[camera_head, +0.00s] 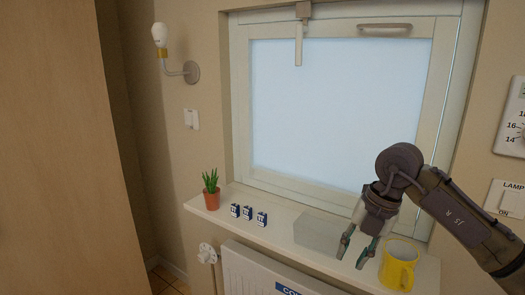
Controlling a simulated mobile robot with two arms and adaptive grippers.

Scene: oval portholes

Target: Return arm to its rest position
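My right arm comes in from the right edge, in front of the window. My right gripper (353,254) points down over the right part of the white windowsill (283,233). Its two fingers are apart, with nothing visible between them. A yellow mug (398,267) stands on the sill just to the right of the fingers. The fingers look apart from the mug, though their exact depth is hard to tell. A pale grey block (316,234) lies on the sill to the left of the gripper. My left gripper is not in view.
A potted plant (211,190) and several small blue-and-white boxes (248,213) stand on the sill at left. A window (335,110) is behind, a radiator (250,270) below. A wall lamp (170,52) is at upper left. A brown panel (55,150) fills the left side.

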